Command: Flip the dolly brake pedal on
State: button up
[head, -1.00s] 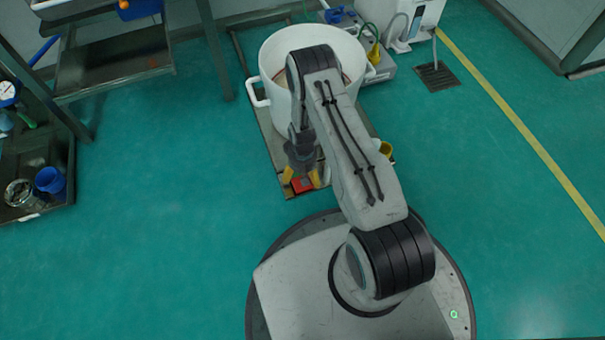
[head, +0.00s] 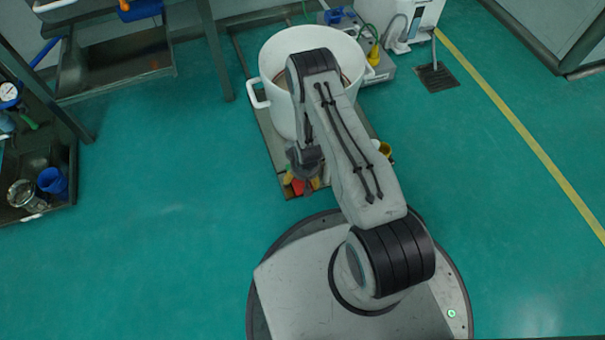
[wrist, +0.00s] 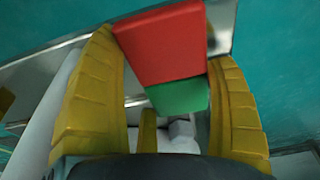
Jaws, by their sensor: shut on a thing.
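The brake pedal shows in the wrist view as a red block (wrist: 165,45) with a green part (wrist: 180,96) below it. My gripper (wrist: 165,85) has its two yellow ribbed fingers on either side of the pedal, shut on it. In the head view the red pedal (head: 298,187) is partly hidden beneath my gripper (head: 301,184), at the front end of the dolly (head: 272,155). A large white pot (head: 278,110) stands on the dolly behind the pedal, partly covered by my arm.
Shelving with a blue cup (head: 52,181) is at the left. The green floor (head: 165,240) is clear on both sides of my base.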

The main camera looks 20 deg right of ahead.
dwell(0.4)
jog(key=o, duration=1.1)
jog(key=shift+c, duration=0.2)
jog(key=shift+r, duration=0.1)
jog(key=v, duration=1.2)
jog(key=shift+s, duration=0.2)
jog(key=shift+a, duration=0.1)
